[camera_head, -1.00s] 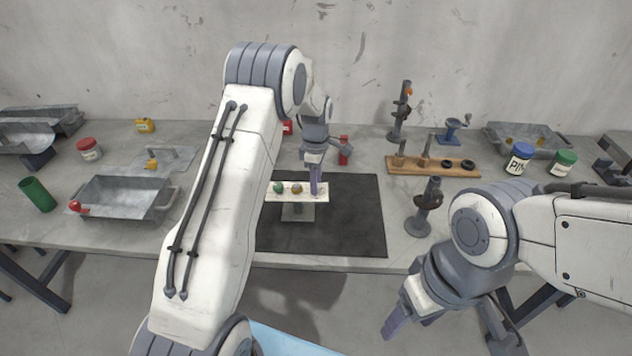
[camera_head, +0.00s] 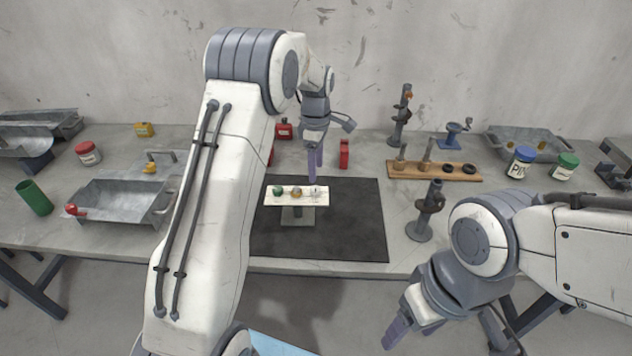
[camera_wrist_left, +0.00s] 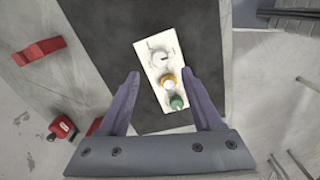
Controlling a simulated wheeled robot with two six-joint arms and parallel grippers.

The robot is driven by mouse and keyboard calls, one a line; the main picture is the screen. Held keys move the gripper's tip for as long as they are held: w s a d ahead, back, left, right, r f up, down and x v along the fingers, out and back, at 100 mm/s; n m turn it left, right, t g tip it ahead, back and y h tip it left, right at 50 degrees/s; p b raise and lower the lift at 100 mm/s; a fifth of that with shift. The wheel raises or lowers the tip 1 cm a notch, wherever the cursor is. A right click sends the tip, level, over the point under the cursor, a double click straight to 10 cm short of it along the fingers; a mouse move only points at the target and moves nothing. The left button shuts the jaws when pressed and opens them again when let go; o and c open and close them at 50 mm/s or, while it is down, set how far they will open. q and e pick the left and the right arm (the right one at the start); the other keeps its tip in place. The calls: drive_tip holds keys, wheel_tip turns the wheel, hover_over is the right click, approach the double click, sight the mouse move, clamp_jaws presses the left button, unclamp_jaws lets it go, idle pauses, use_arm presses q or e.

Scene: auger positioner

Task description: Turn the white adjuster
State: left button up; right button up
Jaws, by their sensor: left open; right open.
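A pale panel (camera_head: 283,201) on a small stand carries three knobs in a row: a green one (camera_head: 278,190), a yellowish one (camera_head: 296,192) and the white adjuster (camera_head: 315,191) at the right end. In the left wrist view the white adjuster (camera_wrist_left: 160,58) is at the far end of the panel, with a dark line by it. My left gripper (camera_head: 314,165) is open and empty, above and behind the adjuster, apart from it. Its fingers (camera_wrist_left: 162,79) straddle the panel in the wrist view without touching it. My right gripper (camera_head: 398,328) is open and empty in front of the table.
The panel stands on a dark mat (camera_head: 350,225). A dark post fixture (camera_head: 428,212) stands right of the mat, and a wooden rack (camera_head: 435,171) lies behind it. Red items (camera_head: 344,153) are at the back. A metal tray (camera_head: 122,203) is on the left.

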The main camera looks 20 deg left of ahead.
use_arm(q)
drive_tip(key=shift+r, duration=1.65)
drive_tip(key=s+d+r+m, duration=0.3)
drive_tip(key=s+d+m, duration=0.3)
drive_tip(key=s+d, duration=0.2)
drive_tip(key=s+d+r+m, duration=0.2)
drive_tip(key=s+d+m, duration=0.5)
drive_tip(key=s+d, duration=0.1)
drive_tip(key=s+d+f+m+h, duration=0.1)
drive_tip(key=s+f+m, duration=0.1)
drive_tip(key=s+m, duration=1.1)
drive_tip(key=s, duration=0.8)
drive_tip(key=shift+d+f, duration=0.15)
drive_tip(key=shift+f, duration=0.1)
